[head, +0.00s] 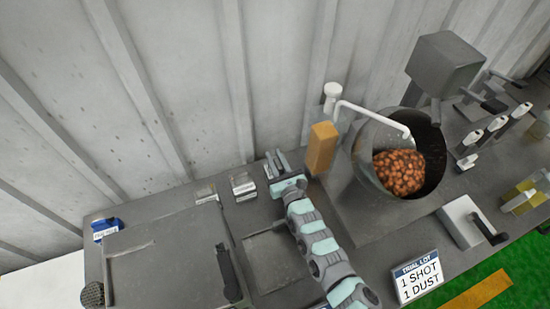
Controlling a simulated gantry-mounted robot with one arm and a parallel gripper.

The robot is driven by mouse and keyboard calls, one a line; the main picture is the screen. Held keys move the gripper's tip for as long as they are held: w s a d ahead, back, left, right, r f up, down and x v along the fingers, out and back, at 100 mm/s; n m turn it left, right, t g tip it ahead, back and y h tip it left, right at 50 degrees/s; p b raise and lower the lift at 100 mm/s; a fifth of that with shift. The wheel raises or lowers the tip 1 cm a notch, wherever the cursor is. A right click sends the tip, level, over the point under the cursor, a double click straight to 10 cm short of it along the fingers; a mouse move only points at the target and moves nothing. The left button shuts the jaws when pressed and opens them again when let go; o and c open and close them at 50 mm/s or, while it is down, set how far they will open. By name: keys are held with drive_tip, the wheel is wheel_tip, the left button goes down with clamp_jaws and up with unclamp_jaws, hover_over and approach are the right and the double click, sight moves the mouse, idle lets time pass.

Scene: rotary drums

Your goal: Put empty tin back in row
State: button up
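Two small silver tins stand in a row on the grey bench in the head view: one tin (243,186) just left of my gripper and a second tin (206,194) further left. Their insides are too small to make out. My gripper (276,161) is at the back of the bench, right of the nearer tin and apart from it. Its two fingers point away toward the wall with a narrow gap between them, and I see no tin in the gap.
A rotary drum (360,160) with brown nuts inside stands right of my arm, with an orange block (321,148) and a white bent pipe (372,113) beside it. A sign (416,276) reads "1 SHOT 1 DUST". A ribbed wall (170,90) closes the back.

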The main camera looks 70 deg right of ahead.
sight(281, 171)
drive_tip(key=o, duration=0.3)
drive_tip(key=shift+a+r, duration=0.1)
drive_tip(key=shift+r, duration=0.1)
drive_tip(key=shift+s+a+p, duration=0.25)
drive_tip(key=shift+p, duration=0.3)
drive_tip(key=shift+p+v, duration=1.55)
drive_tip(key=shift+v, duration=1.8)
